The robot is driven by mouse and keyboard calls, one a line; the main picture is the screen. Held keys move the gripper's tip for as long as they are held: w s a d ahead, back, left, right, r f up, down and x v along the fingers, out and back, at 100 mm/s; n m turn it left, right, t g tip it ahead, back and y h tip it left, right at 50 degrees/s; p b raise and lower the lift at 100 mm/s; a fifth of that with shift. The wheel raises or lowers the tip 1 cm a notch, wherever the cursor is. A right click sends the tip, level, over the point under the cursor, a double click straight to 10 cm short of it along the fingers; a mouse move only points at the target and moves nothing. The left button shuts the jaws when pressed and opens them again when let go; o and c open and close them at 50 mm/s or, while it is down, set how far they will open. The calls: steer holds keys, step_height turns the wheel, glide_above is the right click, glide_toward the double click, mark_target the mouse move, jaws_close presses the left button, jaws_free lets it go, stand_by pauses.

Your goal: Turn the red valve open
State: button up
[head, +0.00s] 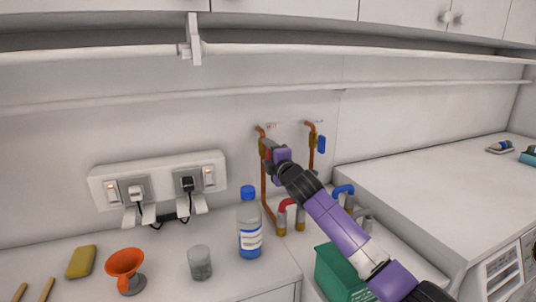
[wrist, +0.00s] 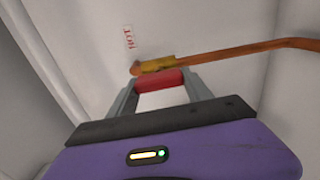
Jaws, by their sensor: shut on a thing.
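The red valve handle (wrist: 158,80) lies between the two grey fingers of my gripper (wrist: 160,92) in the wrist view, beside a brass fitting (wrist: 158,65) on a copper pipe (wrist: 230,52). My gripper is shut on the handle. In the head view my gripper (head: 267,150) reaches the left copper pipe (head: 265,187) on the wall, and mostly hides the red handle there. A label reading HOT (wrist: 129,37) is on the wall by the pipe. A blue valve handle (head: 321,144) hangs on the right copper pipe (head: 311,150).
Sockets with plugs (head: 160,165) are on the wall. A green bin (head: 335,275) is below my arm. The right worktop (head: 430,180) is mostly clear.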

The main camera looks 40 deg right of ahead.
steer(key=shift+a, duration=0.1)
steer(key=o, duration=1.4)
steer(key=shift+c, duration=0.2)
steer(key=b+v, duration=0.1)
steer(key=v, duration=0.6)
steer(key=shift+s, duration=0.4)
steer(key=shift+a, duration=0.1)
